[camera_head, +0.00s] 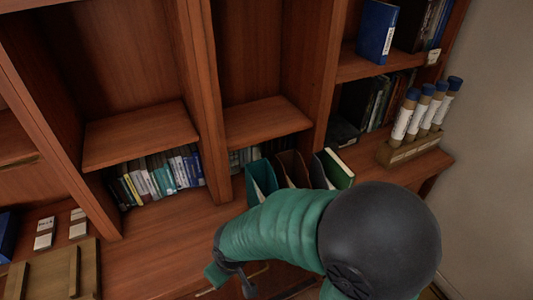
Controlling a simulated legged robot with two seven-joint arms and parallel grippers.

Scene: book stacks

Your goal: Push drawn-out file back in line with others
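A row of upright files stands on the wooden ledge at the centre: a teal file (262,178), a brown file (293,168), a dark grey file (319,172) and a green one (338,168) at the right end. Their lower fronts are hidden behind a green-sleeved arm with a black joint, which I take as my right arm. Which file stands out from the row is not clear. My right gripper (230,274) seems to be at the arm's left end, low in front of the ledge and apart from the files; its fingers are not clear. My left gripper is not in view.
Capped tubes (420,112) stand in a wooden rack (411,148) right of the files. Small books (160,178) fill the left lower compartment. A blue binder (377,32) stands on the upper right shelf. The ledge (175,225) left of the files is largely clear.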

